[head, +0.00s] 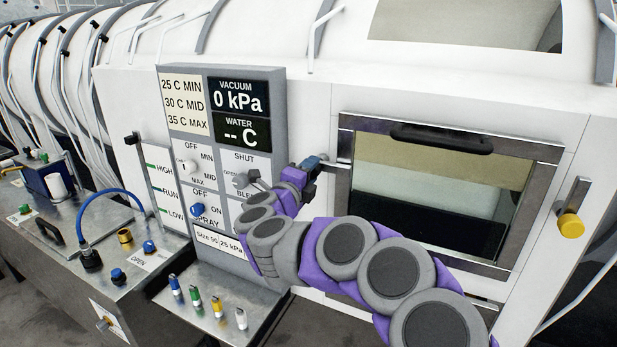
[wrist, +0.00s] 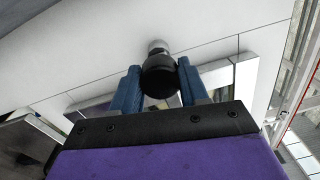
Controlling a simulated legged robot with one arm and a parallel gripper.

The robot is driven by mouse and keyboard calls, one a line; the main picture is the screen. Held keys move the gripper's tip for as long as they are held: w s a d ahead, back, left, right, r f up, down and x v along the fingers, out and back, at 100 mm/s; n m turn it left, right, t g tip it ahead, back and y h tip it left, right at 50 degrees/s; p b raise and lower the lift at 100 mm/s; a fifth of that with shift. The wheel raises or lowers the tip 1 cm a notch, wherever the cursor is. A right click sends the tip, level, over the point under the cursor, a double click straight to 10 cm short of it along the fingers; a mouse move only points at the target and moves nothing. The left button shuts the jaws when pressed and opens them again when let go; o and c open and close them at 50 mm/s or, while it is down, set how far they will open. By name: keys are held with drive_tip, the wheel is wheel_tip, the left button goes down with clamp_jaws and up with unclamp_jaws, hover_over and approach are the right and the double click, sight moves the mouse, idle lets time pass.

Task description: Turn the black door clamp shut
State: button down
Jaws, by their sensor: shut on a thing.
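The black door clamp's round knob (wrist: 159,80) sits between my gripper's two blue fingers in the wrist view, with a short metal stem (wrist: 157,46) beyond it. My gripper (wrist: 158,69) is shut on this knob. In the head view my gripper (head: 316,161) is at the left edge of the framed door (head: 545,150). There it mostly hides the black clamp, so I cannot tell the clamp's angle. The door has a dark window and a black handle (head: 441,138) along its top, and it looks flush with the white wall.
A yellow-knobbed clamp (head: 571,224) is at the door's right side, its metal bar slanting upward. Left of my gripper is a control panel (head: 277,77) with knobs and displays. A metal shelf (head: 207,325) with several coloured plugs juts out below. My arm crosses the lower door.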

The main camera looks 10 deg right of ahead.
drive_tip(key=shift+f, duration=0.25)
drive_tip(key=c, duration=0.6)
unclamp_jaws()
drive_tip(key=shift+r, duration=0.15)
drive_tip(key=shift+p+v, duration=0.9)
drive_tip(key=shift+v, duration=7.8)
drive_tip(key=shift+w, duration=0.1)
